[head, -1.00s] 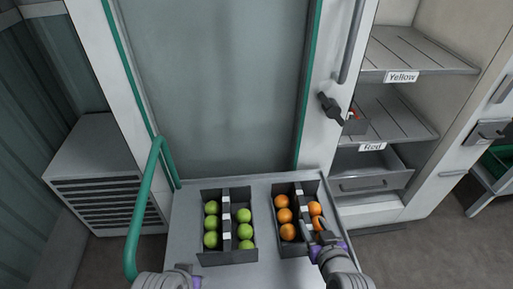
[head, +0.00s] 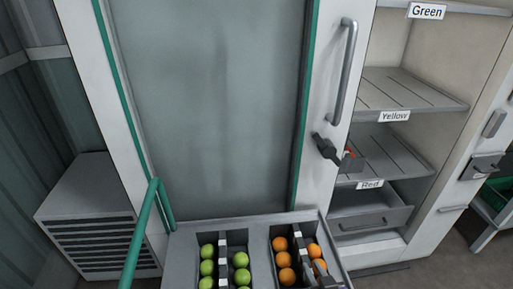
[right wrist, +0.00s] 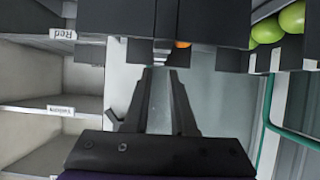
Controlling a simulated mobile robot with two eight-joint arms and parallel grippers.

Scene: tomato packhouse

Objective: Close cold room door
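The cold room door (head: 220,100) appears as a tall grey-green panel with teal edging and a white frame; how far it stands open is unclear. Its vertical bar handle (head: 343,75) and a black lever latch (head: 327,149) sit on the white frame at its right. My right gripper (head: 321,272) is at the bottom of the head view, by the crate of orange tomatoes (head: 284,258). In the right wrist view its fingers (right wrist: 163,72) are apart with nothing visibly held between them. My left gripper is out of view.
White shelving with Green (head: 426,11), Yellow (head: 394,116) and Red (head: 371,184) labels stands open at right. A grey cart (head: 299,216) with a teal handrail (head: 140,235) carries tomato crates before the door. A vented grey box (head: 92,190) stands at left.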

